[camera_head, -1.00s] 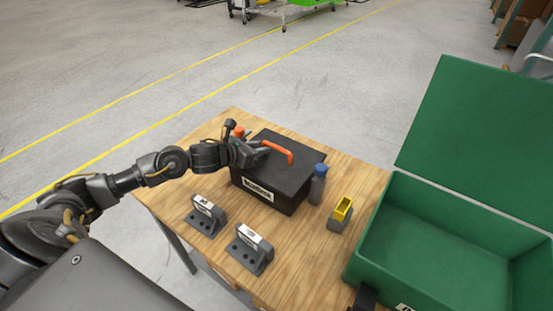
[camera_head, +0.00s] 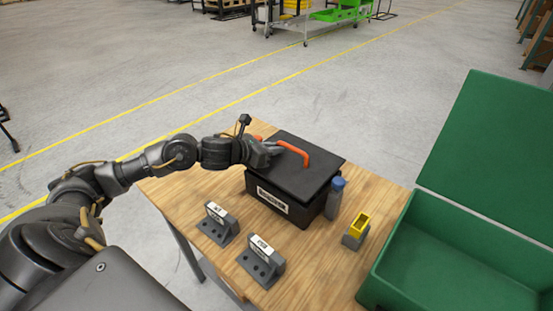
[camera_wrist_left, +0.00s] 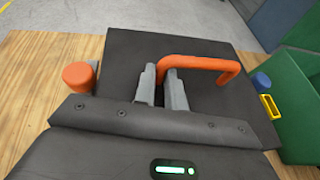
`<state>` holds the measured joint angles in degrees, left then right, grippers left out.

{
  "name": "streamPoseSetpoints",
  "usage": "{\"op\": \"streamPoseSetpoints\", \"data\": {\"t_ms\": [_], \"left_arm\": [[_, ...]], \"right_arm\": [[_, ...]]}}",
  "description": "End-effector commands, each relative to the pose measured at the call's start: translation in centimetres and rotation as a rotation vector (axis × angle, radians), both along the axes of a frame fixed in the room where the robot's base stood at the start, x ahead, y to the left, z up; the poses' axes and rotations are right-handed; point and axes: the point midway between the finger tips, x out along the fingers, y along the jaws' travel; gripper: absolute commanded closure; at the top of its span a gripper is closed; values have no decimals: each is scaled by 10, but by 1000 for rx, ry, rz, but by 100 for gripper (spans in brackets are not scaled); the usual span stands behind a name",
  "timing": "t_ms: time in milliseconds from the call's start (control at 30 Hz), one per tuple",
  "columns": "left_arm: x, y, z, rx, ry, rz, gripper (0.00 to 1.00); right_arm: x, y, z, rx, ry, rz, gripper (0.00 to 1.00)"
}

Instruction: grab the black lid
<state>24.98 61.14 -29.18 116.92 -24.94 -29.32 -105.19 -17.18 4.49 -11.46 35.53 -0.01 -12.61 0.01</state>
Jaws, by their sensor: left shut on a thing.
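The black lid (camera_head: 312,167) lies flat on top of a black box (camera_head: 290,206) with a white label. An orange bar handle (camera_head: 297,152) stands on the lid. My left gripper (camera_head: 275,149) is at the lid's top and shut on the handle near its left end. In the left wrist view, the fingers (camera_wrist_left: 161,80) close around the left part of the handle (camera_wrist_left: 205,63) above the dark lid (camera_wrist_left: 120,60). I cannot see any gap between lid and box. My right gripper is not in view.
A blue-capped bottle (camera_head: 334,198) stands close to the box's right side, with a yellow-topped grey block (camera_head: 356,231) nearby. Two grey labelled brackets (camera_head: 218,224) (camera_head: 261,260) stand in front. An open green crate (camera_head: 440,235) is at the right. An orange knob (camera_wrist_left: 79,76) is beside the lid.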

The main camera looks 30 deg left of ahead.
Motion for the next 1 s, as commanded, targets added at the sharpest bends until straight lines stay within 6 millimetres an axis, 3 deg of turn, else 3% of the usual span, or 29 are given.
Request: {"op": "streamPoseSetpoints", "data": {"t_ms": [267,500,1000], "left_arm": [[-43,17,51,10,-4,0,100],[-86,32,65,9,2,1,100],[-118,43,85,3,-1,-2,100]], "right_arm": [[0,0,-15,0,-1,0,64],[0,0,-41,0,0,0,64],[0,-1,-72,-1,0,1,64]]}}
